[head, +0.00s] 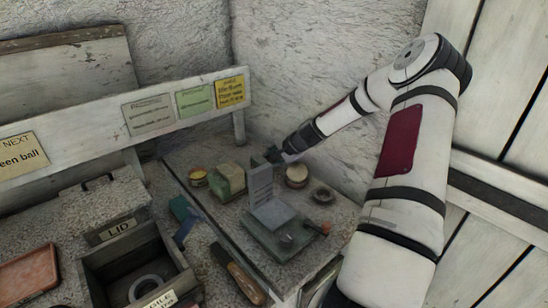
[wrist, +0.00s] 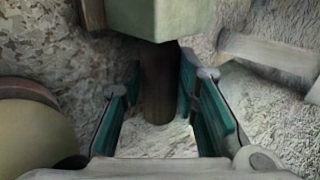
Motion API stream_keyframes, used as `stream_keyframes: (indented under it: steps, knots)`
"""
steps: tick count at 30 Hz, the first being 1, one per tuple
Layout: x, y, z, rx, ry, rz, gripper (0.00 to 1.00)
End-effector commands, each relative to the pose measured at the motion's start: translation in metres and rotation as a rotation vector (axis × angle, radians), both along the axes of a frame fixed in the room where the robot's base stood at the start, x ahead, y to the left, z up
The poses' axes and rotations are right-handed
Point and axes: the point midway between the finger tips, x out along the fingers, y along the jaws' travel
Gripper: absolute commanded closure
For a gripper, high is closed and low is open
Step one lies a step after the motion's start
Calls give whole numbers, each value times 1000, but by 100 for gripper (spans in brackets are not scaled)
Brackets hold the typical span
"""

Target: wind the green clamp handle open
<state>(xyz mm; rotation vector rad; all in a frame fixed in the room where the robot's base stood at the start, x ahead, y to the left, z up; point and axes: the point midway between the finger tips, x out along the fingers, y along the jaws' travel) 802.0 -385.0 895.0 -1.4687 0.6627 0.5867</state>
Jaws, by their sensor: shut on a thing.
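In the wrist view a green faceted block (wrist: 160,17), which looks like the clamp's body, fills the top. A dark brown handle bar (wrist: 158,90) comes down from it. My gripper (wrist: 160,76) has its teal-padded fingers on both sides of this bar and is shut on it. In the head view my gripper (head: 272,154) is at the top of a grey upright plate (head: 262,186), coming from the upper right. The brown bar cannot be made out there.
A green block (head: 231,181) and a small tin (head: 197,177) stand left of the plate. A pale round piece (head: 297,175) and a dark ring (head: 323,195) lie to its right. An open box (head: 135,268) stands at left.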

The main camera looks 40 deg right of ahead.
Motion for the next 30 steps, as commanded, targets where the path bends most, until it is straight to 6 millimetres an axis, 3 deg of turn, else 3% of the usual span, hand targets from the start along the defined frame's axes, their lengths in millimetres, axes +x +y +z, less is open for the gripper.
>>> stream_keyframes:
  steps: [17,18,20,30]
  knots:
    - [-1,1,-2,1,-19,3,100]
    - [-1,1,-2,1,-19,3,63]
    - [-1,1,-2,1,-19,3,51]
    - [0,1,1,-1,-20,2,51]
